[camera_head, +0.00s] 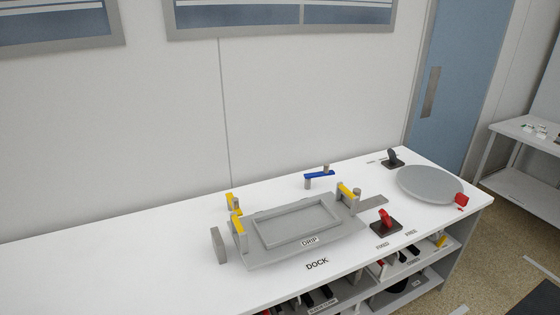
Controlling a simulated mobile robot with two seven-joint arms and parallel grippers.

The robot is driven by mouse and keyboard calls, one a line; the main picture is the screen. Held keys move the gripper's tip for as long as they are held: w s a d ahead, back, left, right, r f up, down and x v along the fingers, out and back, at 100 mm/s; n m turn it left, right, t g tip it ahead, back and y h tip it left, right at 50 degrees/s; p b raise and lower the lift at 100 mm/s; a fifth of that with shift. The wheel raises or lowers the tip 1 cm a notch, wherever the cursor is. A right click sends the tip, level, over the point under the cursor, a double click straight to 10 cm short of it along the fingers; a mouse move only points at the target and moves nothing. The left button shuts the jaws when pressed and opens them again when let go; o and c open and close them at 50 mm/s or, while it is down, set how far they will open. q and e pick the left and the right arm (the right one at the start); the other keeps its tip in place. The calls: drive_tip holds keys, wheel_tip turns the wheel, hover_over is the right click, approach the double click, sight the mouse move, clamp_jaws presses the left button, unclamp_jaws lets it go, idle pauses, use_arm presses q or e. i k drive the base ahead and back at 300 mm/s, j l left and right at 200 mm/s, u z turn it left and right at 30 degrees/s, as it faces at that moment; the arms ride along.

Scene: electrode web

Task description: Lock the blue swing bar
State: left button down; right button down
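The blue swing bar (319,175) is at the back of the white table, behind the grey dock. It lies roughly level on a short grey post at its left end, with a small grey-brown peg at its right end. Whether it is latched at that peg is too small to tell. The grey dock (262,256) holds a shallow rectangular tray (296,237) labelled DRIP, with yellow-topped clamps at its left and right sides. Neither of my grippers shows in the head view.
A red-handled switch (386,222) sits right of the dock. A grey round disc (430,185) with a red knob (461,199) lies at the right end. A dark lever (393,158) stands behind it. The left part of the white table (100,270) is clear.

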sight(327, 173)
drive_tip(key=i+l+u, duration=0.1)
drive_tip(key=u, duration=0.3)
drive_tip(key=l+u, duration=0.6)
drive_tip(key=u, duration=0.2)
drive_tip(key=l+u, duration=0.3)
drive_tip(key=l, duration=0.2)
drive_tip(key=k+l+u, duration=0.25)
drive_tip(key=l, duration=0.25)
drive_tip(key=k+l+u, duration=0.1)
drive_tip(key=l, duration=0.45)
drive_tip(key=k+l+u, duration=0.15)
drive_tip(key=l, duration=0.35)
drive_tip(key=i, duration=0.05)
